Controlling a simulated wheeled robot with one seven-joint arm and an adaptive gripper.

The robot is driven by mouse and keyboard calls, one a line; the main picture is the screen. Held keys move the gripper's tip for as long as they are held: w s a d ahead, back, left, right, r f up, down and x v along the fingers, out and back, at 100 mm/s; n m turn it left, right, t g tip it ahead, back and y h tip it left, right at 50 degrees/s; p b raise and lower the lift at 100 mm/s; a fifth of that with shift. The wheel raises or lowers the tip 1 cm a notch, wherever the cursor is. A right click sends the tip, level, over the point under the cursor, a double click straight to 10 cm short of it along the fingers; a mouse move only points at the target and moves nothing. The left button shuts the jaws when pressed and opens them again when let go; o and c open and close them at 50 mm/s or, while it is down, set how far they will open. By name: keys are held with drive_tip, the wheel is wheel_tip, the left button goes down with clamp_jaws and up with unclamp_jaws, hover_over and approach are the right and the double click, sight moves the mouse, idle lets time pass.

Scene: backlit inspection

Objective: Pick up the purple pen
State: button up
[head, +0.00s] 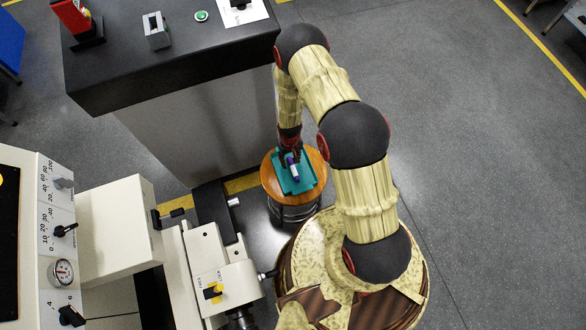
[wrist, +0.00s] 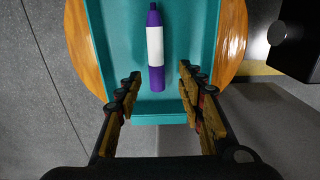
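The purple pen (wrist: 155,45) has a white band around its middle and lies in a teal tray (wrist: 107,40) in the wrist view. In the head view the pen (head: 292,168) shows as a small purple and white shape, partly covered by my gripper. My gripper (wrist: 158,78) is open, with one finger on each side of the pen's near end. Nothing is between the fingers except the pen's lower part as seen from above; I cannot tell the height left between them. In the head view my gripper (head: 289,158) is just above the tray.
The tray sits on a round wooden stool (head: 269,188). A black-topped cabinet (head: 165,70) stands behind it to the left. A cream machine (head: 215,265) stands close at the front left. Open grey floor (head: 480,150) lies to the right.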

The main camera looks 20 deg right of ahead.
sight(292, 163)
drive_tip(key=f, duration=0.1)
drive_tip(key=f+b, duration=0.1)
drive_tip(key=f, duration=0.2)
drive_tip(key=shift+d+f, duration=0.25)
drive_tip(key=shift+c, duration=1)
drive_tip(key=c, duration=0.7)
drive_tip(key=shift+c, duration=0.5)
